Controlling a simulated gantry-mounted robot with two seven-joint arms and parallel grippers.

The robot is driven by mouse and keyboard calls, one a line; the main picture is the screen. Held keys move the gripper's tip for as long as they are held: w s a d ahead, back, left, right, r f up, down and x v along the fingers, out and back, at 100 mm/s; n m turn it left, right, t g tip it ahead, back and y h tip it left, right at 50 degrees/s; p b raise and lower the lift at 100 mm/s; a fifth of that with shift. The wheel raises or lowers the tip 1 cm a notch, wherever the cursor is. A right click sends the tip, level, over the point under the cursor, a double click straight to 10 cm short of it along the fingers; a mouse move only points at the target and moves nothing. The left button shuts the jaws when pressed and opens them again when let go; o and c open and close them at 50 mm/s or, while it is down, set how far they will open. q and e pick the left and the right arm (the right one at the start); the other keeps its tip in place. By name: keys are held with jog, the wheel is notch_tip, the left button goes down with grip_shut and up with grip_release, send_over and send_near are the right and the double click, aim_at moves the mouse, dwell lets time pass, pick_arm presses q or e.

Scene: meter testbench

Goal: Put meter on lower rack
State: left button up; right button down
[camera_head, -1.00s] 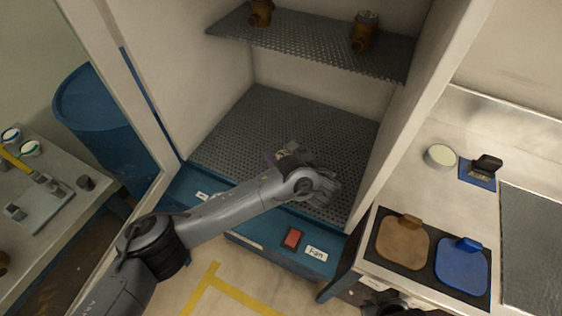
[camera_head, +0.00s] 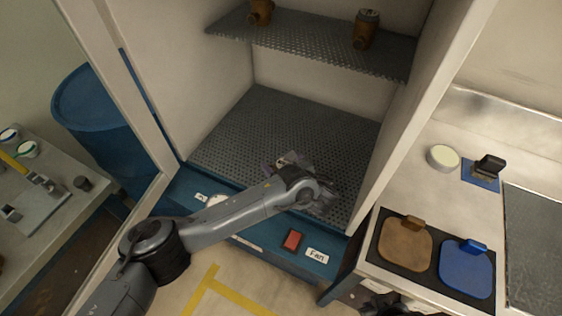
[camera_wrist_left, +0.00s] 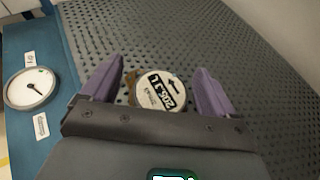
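A round meter (camera_wrist_left: 160,91) with a white, numbered face lies on the perforated lower rack (camera_head: 240,130). In the left wrist view it sits between the purple fingers of my left gripper (camera_wrist_left: 158,92), with a gap visible on each side. The gripper is open. In the head view my left gripper (camera_head: 287,164) is low over the front middle of the lower rack, and the meter is partly hidden there. A dark shape at the bottom edge of the head view may be my right gripper (camera_head: 385,303); its fingers cannot be made out.
The upper rack (camera_head: 310,48) carries two brown meters (camera_head: 260,12) (camera_head: 366,30). The cabinet's blue front has a red switch (camera_head: 291,240) and a gauge (camera_wrist_left: 29,88). A right-hand table holds brown (camera_head: 404,245) and blue pads (camera_head: 465,270). The lower rack's rear is clear.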

pick_arm(q)
jog(key=shift+r, duration=0.2)
jog(key=p+v, duration=0.4)
jog(key=v, duration=0.8)
dwell(0.3)
